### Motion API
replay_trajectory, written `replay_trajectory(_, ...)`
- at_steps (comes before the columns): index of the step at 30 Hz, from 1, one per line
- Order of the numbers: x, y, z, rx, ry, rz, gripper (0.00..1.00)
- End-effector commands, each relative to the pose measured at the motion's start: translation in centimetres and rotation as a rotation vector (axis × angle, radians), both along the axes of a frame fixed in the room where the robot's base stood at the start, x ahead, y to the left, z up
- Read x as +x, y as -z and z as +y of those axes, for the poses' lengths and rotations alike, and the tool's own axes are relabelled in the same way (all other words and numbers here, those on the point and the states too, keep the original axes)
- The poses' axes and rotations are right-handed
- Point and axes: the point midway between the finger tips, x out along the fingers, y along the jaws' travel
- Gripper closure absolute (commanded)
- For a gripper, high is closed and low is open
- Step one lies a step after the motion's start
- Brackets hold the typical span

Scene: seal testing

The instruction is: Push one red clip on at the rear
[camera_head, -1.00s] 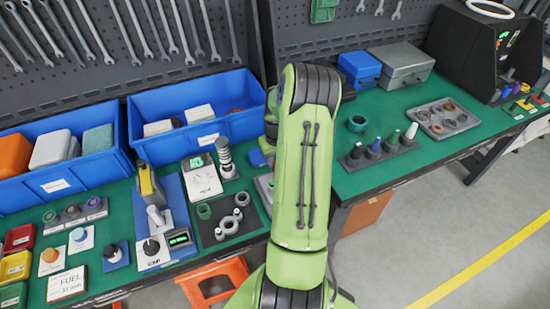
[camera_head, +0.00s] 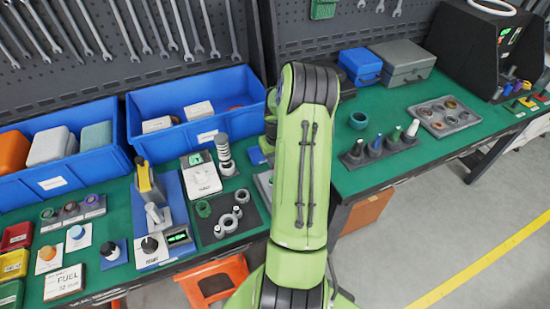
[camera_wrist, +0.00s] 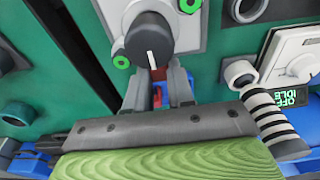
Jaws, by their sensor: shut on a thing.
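In the wrist view, my gripper (camera_wrist: 160,85) is shut on a small red clip (camera_wrist: 157,94), which shows as a narrow red piece between the grey fingers. The fingers point at a dark grey round part with a white line (camera_wrist: 150,42), mounted on a light grey body, just beyond the tips. I cannot tell whether the clip touches this part. In the head view my green arm hides the gripper, the clip and most of what is around them.
A black-and-white banded post (camera_wrist: 270,118) stands close to the right of my gripper, near a white device with a lit display (camera_wrist: 293,97). Blue bins (camera_head: 195,110) stand behind. A dark stand with several coloured tools (camera_head: 379,149) is right of my arm.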

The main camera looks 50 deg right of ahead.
Motion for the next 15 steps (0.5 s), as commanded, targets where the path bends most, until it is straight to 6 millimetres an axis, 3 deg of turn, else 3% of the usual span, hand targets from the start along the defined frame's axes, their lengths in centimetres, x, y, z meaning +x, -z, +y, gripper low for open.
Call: replay_trajectory(15,0.0,0.91,0.0,0.0,0.0,0.0,1.0)
